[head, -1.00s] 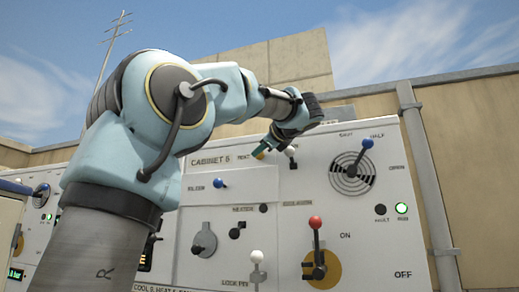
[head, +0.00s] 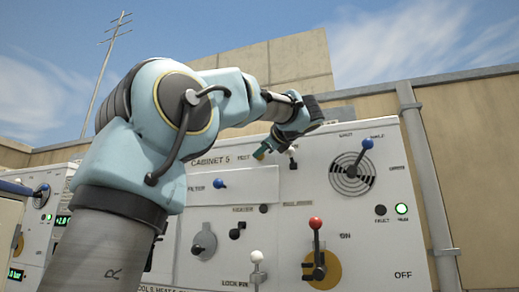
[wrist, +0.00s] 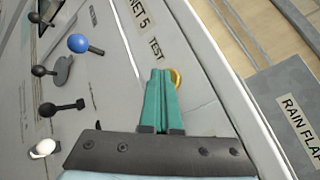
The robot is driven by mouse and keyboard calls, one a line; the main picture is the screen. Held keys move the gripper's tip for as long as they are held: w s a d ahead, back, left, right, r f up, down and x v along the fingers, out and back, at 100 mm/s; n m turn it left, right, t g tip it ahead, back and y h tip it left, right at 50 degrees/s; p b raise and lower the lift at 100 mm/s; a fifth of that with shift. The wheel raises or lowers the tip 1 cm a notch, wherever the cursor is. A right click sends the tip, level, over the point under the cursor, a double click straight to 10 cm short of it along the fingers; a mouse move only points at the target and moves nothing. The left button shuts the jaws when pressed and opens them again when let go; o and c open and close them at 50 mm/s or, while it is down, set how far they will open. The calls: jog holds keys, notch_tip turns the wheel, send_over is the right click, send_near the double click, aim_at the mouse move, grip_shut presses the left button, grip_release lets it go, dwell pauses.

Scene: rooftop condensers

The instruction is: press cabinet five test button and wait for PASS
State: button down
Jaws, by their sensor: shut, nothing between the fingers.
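Cabinet five (head: 335,210) is a white panel lettered "CABINET 5". Its test button (head: 259,155) is a small yellow disc by the word TEST near the top edge. In the wrist view the test button (wrist: 177,78) shows right beside the fingertips, partly hidden by them. My gripper (head: 267,151) is shut and empty, its teal fingers reaching toward the panel at the button. In the wrist view my gripper (wrist: 160,72) has its fingers together. I cannot tell whether it touches the button. No PASS sign can be read.
Close by are a blue-knobbed lever (head: 219,183), a red-handled lever (head: 316,224), a white knob (head: 256,257) and a blue-tipped dial (head: 367,144). A green lamp (head: 402,209) is lit; the fault lamp (head: 380,210) is dark. A pipe (head: 428,185) stands at right.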

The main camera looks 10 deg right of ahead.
jog(key=shift+w+d+f, duration=0.15)
jog(key=shift+w+d, duration=0.05)
jog(key=shift+w, duration=0.1)
dwell(0.5)
jog(key=shift+s+a+f+b, duration=0.1)
jog(key=shift+s+a+b, duration=0.15)
jog(key=shift+s+b, duration=0.25)
jog(key=shift+s+a+b, duration=0.2)
jog(key=shift+s+b, duration=0.2)
jog(key=shift+b, duration=0.05)
jog(key=s+b, duration=0.1)
jog(key=s+a+b, duration=0.1)
jog(key=s, duration=0.1)
jog(key=s+a+b, duration=0.1)
jog(key=shift+s+a, duration=0.25)
